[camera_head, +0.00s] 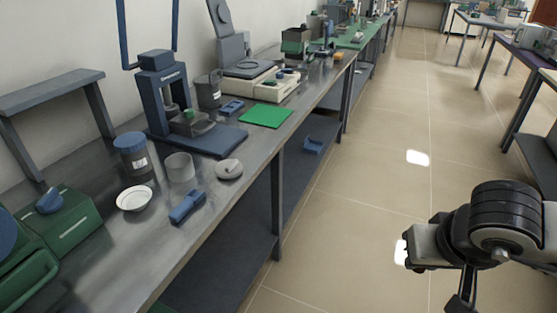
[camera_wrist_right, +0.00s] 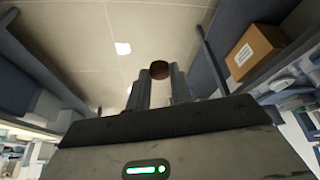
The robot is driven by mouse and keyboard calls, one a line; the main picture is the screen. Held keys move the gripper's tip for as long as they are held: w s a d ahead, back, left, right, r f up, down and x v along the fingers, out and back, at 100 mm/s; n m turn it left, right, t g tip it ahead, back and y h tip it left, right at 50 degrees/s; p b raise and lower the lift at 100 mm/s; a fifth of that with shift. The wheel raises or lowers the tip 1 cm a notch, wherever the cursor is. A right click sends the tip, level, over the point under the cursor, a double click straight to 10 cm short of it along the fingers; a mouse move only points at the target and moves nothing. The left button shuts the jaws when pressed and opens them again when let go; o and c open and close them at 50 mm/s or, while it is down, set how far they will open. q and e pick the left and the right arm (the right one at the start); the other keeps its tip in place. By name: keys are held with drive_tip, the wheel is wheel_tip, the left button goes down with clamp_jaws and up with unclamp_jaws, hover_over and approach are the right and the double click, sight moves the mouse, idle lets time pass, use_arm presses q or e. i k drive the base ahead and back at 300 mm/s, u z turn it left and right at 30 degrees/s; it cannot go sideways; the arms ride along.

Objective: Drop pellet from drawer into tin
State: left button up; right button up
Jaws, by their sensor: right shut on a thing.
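My right gripper (camera_wrist_right: 160,82) is shut on a small brown round pellet (camera_wrist_right: 159,69), held between its fingertips in the wrist view. In the head view the right gripper (camera_head: 461,300) hangs over the floor at the lower right, well away from the bench; the pellet cannot be made out there. No drawer or tin is clearly identifiable. On the bench are a shallow white dish (camera_head: 134,199), a clear glass beaker (camera_head: 180,168) and a low round grey piece (camera_head: 229,169); I cannot tell whether any is the tin. My left gripper is out of view.
The long metal bench (camera_head: 120,262) fills the left. It holds a blue-lidded jar (camera_head: 131,156), a blue tool (camera_head: 187,207), a blue press (camera_head: 165,95), a green mat (camera_head: 266,116) and green equipment (camera_head: 65,225). The tiled floor is clear. A cardboard box (camera_wrist_right: 255,50) shows in the wrist view.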

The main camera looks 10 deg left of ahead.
sight(187, 172)
drive_tip(key=z, duration=0.55)
drive_tip(key=i, duration=1.35)
drive_tip(key=u, duration=3.4)
